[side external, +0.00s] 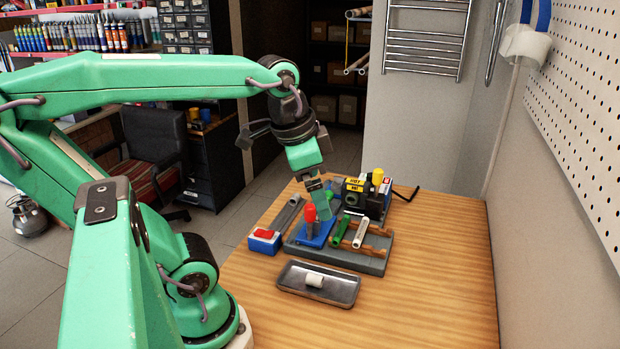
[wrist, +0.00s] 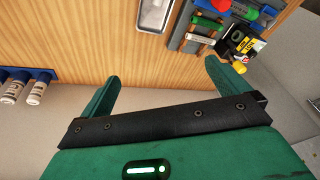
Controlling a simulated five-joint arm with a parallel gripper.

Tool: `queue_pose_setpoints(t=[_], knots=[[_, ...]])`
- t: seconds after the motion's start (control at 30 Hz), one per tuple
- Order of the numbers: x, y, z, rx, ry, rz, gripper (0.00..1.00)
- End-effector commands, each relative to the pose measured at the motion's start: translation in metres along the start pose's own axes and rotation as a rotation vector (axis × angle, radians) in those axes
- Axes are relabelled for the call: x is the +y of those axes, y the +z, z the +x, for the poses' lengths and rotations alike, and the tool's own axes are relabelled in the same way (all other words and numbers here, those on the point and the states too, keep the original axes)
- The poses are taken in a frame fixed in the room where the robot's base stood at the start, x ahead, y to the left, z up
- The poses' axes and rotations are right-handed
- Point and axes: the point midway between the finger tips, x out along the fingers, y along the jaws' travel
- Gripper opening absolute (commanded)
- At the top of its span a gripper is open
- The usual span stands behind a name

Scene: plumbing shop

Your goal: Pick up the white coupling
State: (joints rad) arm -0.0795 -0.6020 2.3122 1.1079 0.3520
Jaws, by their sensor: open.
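The white coupling (side external: 314,280) is a short white tube lying on its side in a shallow dark grey tray (side external: 340,293) near the front of the wooden bench. My gripper (side external: 321,203) is above and behind the tray, over the rack of tubes, pointing down. In the wrist view my gripper (wrist: 160,73) shows two green fingers spread wide with nothing between them. The tray (wrist: 165,27) is cut off by the top edge there, and the coupling cannot be made out clearly.
A grey rack (side external: 365,262) holds green and white tubes and a blue block with a red-topped tool. A blue and red box (side external: 264,241) sits at its left. A dark machine with yellow labels (side external: 362,202) stands behind. The bench's right front (side external: 430,300) is clear.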

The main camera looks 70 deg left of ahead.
Motion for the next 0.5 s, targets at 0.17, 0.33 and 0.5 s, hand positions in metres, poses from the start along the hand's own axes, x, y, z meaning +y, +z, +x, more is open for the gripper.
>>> queue_pose_setpoints(t=[0.17,0.33,0.5], knots=[[0.016,0.009,0.014,0.105,-0.007,-0.163,1.00],[0.023,0.013,0.021,0.160,-0.001,-0.255,1.00],[0.024,0.014,0.023,0.173,0.002,-0.280,0.98]])
